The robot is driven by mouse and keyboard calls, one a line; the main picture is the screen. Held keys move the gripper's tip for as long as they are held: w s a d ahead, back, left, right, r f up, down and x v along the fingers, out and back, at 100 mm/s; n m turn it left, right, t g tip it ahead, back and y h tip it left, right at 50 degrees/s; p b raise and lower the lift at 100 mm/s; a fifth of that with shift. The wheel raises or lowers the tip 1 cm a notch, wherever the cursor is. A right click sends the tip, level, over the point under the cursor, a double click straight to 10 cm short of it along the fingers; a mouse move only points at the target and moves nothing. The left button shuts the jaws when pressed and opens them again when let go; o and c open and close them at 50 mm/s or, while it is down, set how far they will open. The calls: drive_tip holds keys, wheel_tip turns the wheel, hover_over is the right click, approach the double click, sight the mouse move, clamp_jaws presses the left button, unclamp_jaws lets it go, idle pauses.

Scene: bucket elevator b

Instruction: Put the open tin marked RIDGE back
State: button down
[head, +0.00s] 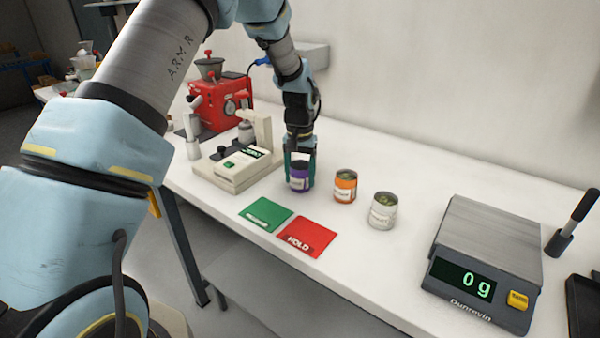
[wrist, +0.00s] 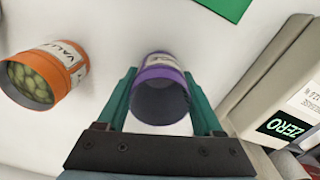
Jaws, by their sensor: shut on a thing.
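My gripper (head: 300,163) is shut on a purple tin (head: 300,181), with one green finger on each side. The tin is upright, at or just above the white counter; I cannot tell which. In the wrist view the purple tin (wrist: 160,100) shows an open top and a dark inside, and its label is not readable. To its right in the head view stand an orange open tin (head: 345,187) and a pale grey open tin (head: 382,212), both with greenish contents. The orange tin's label (wrist: 72,58) begins "VALLE" in the wrist view. I cannot read RIDGE on any tin.
A green card (head: 265,214) and a red HOLD card (head: 306,238) lie at the counter's front. A cream instrument (head: 238,166) stands close left of the gripper, a red machine (head: 222,105) behind it. A scale (head: 480,262) reading 0 g is at right. Counter between grey tin and scale is clear.

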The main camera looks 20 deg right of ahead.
drive_tip(key=shift+f, duration=0.1)
drive_tip(key=shift+c, duration=0.2)
unclamp_jaws()
wheel_tip(320, 180, up, 12)
drive_tip(key=b, duration=0.3)
drive_tip(key=a+n, duration=0.4)
drive_tip(key=a, duration=1.8)
drive_tip(key=s+a+f+n+t, duration=0.1)
drive_tip(key=s+a+f+n, duration=0.2)
drive_tip(key=s+a, duration=0.8)
drive_tip(key=a, duration=0.3)
drive_tip(key=shift+a+f+t, duration=0.25)
drive_tip(key=shift+a+t, duration=0.05)
